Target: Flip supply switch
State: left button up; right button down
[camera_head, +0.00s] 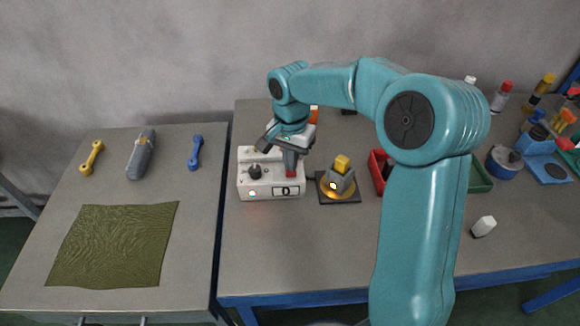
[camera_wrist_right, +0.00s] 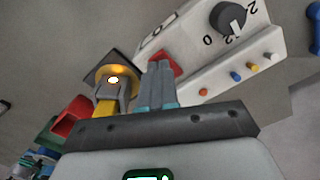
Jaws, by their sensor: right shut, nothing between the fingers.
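The white supply box (camera_head: 258,187) stands on the right table, with a black knob (camera_head: 254,171) and a label reading D on its front. Its red switch (camera_head: 291,173) shows just below my right gripper (camera_head: 290,165). In the right wrist view the box (camera_wrist_right: 192,40) has a numbered dial (camera_wrist_right: 228,18) and several coloured terminals. There my right gripper (camera_wrist_right: 157,68) is shut and empty, its tips at the red switch (camera_wrist_right: 172,63) and partly covering it. I cannot tell whether they touch. My left gripper is not in view.
Beside the box is a dark-based stand (camera_head: 338,198) with a yellow-topped grey piece and a lit lamp. A red bin (camera_head: 376,172) and green bin (camera_head: 480,178) stand further right, partly behind my arm. A white block (camera_head: 483,226) lies at right. The front table area is clear.

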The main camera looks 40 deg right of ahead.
jog(key=shift+f+b, duration=0.7)
jog(key=shift+f, duration=0.2)
jog(key=shift+r, duration=0.2)
notch_tip(320, 180, up, 5)
jog(key=p, duration=0.4)
jog(key=shift+r+p, duration=0.9)
jog(key=shift+f, duration=0.1)
